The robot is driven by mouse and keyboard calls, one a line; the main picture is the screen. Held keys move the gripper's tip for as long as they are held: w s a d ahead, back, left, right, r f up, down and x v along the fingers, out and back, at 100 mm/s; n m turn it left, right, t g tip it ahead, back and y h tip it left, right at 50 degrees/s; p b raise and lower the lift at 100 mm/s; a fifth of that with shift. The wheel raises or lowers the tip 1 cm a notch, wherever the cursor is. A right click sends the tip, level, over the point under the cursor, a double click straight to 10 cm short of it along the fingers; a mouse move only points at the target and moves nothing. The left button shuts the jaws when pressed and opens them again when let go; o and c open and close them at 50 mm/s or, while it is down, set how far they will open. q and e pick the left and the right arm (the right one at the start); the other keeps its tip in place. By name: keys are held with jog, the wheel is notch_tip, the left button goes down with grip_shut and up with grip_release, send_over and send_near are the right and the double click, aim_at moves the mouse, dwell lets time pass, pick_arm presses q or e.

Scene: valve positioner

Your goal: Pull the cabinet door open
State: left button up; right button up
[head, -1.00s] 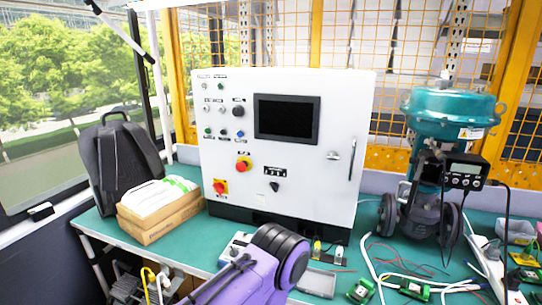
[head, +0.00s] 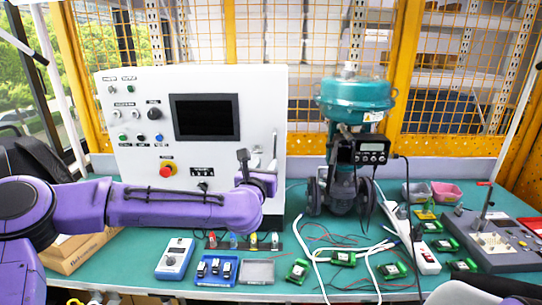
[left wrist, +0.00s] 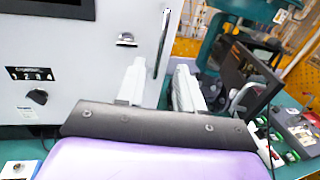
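The white control cabinet (head: 247,110) stands on the green bench with its door shut. Its door handle (head: 275,146) is a slim vertical silver bar near the right edge, partly hidden by my gripper. In the left wrist view the handle (left wrist: 163,42) is upright and its lower end appears between my fingers. My left gripper (head: 257,165) is in front of the cabinet's lower right part. In the left wrist view the left gripper (left wrist: 160,70) has its two pale fingers apart, one each side of the handle's line. I cannot tell whether they touch it. My right gripper is not visible.
A teal valve actuator (head: 355,98) with a positioner (head: 370,151) stands right of the cabinet. Cables, several green modules (head: 343,258), a blue tray (head: 217,268) and a power strip (head: 425,258) lie on the bench (head: 135,262). A lock knob (left wrist: 126,39) sits left of the handle.

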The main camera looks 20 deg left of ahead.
aim_at(274, 151)
pick_arm(q)
jog(key=w+p, duration=0.1)
jog(key=w, duration=0.2)
jog(key=w+p, duration=0.2)
jog(key=w, duration=0.1)
jog(key=w+p, duration=0.1)
jog(key=w, duration=0.2)
jog(key=shift+w+a, duration=0.3)
jog(key=shift+w, duration=0.05)
jog(key=shift+w+f, duration=0.15)
jog(key=shift+w, duration=0.15)
grip_shut()
dwell(0.5)
